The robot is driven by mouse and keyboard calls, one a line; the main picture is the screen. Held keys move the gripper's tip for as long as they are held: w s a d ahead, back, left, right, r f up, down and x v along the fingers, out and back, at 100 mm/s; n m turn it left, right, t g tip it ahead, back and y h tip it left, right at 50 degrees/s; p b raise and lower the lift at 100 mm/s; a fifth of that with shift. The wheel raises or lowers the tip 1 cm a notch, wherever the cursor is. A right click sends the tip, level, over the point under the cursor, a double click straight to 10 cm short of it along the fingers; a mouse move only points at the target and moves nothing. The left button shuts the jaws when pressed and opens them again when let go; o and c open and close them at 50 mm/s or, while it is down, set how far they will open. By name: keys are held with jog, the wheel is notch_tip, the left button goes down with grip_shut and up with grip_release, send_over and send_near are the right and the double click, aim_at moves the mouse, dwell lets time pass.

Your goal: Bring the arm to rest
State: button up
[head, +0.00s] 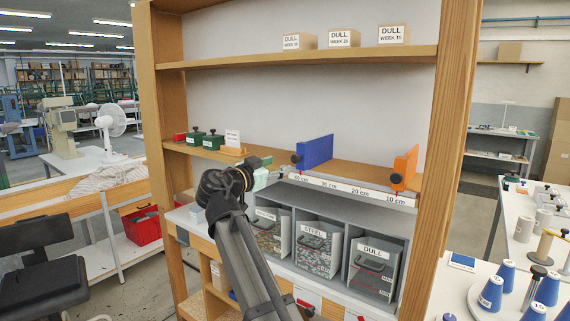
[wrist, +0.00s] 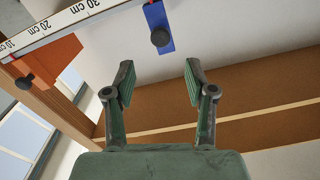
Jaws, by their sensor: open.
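My gripper (wrist: 158,84) is open in the wrist view, with nothing between its two green-grey fingers. In the head view my gripper (head: 256,176) is small, at the end of my dark arm. It is in front of the shelf unit, left of the blue stop (head: 314,152) and near the left end of the ruler strip (head: 340,188). The fingertips are hard to make out there. In the wrist view the blue stop (wrist: 155,14) and the ruler (wrist: 62,25) appear beyond the fingers, at the top.
Below the ruler stand grey bins of eyelets, including STEEL (head: 318,248) and DULL (head: 375,268). An orange stop (head: 405,168) is at the ruler's right end. Green boxes (head: 210,140) stand on the shelf at left. A table with blue spools (head: 506,275) is at lower right.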

jog(key=shift+v, duration=0.85)
jog(key=shift+n, duration=0.3)
